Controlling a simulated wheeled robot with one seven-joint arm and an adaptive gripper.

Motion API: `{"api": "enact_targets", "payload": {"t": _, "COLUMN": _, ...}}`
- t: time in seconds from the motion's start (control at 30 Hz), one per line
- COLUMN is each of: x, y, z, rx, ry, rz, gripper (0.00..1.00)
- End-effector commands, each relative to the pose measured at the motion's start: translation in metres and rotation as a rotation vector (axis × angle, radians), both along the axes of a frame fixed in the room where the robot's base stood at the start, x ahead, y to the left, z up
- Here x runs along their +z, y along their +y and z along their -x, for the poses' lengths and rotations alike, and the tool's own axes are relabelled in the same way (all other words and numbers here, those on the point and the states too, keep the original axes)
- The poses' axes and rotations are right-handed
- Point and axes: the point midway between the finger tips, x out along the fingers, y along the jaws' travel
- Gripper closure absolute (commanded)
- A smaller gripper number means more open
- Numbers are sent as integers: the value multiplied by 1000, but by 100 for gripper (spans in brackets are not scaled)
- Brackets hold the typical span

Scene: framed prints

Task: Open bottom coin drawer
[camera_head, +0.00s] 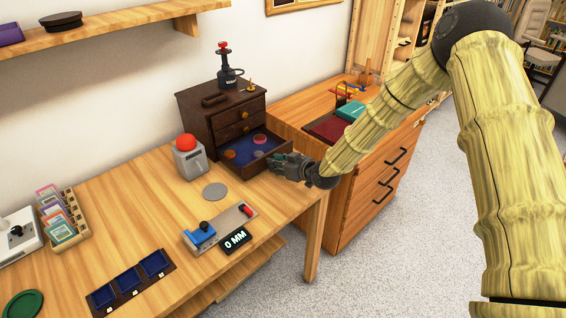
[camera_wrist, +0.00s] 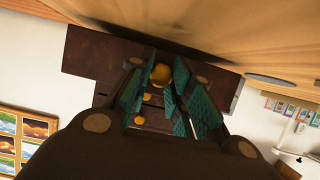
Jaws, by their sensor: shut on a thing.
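The dark wooden coin cabinet (camera_head: 192,110) stands at the back right of the desk. Its bottom drawer (camera_head: 232,152) is pulled out toward the front, and its blue-lined inside with several round coins shows. My gripper (camera_head: 285,165) is at the drawer's front, low over the desk edge. In the wrist view my gripper (camera_wrist: 155,95) has its teal pads on both sides of a round brass knob (camera_wrist: 160,75), shut on it. The drawer front is partly hidden behind my gripper in the head view. An upper drawer with a brass knob (camera_head: 244,115) is closed.
A grey box with a red button (camera_head: 188,157), a grey disc (camera_head: 215,190) and a blue gauge with a "0 MM" display (camera_head: 235,240) are near the cabinet. A side cabinet (camera_head: 365,190) stands to the right. Bare desk lies left of the disc.

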Motion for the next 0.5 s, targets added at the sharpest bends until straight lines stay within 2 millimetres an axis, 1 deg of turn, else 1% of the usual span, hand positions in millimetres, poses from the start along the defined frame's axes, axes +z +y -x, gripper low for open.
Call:
{"api": "enact_targets", "payload": {"t": 0.23, "x": 2, "y": -1, "z": -1, "rx": -1, "ry": -4, "rz": -1, "gripper": 100}}
{"api": "enact_targets", "payload": {"t": 0.27, "x": 2, "y": -1, "z": -1, "rx": -1, "ry": -4, "rz": -1, "gripper": 74}}
{"api": "enact_targets", "payload": {"t": 0.33, "x": 2, "y": -1, "z": -1, "rx": -1, "ry": -4, "rz": -1, "gripper": 61}}
{"api": "enact_targets", "payload": {"t": 0.37, "x": 2, "y": -1, "z": -1, "rx": -1, "ry": -3, "rz": -1, "gripper": 57}}
{"api": "enact_targets", "payload": {"t": 0.5, "x": 1, "y": -1, "z": -1, "rx": -3, "ry": -2, "rz": 0, "gripper": 57}}
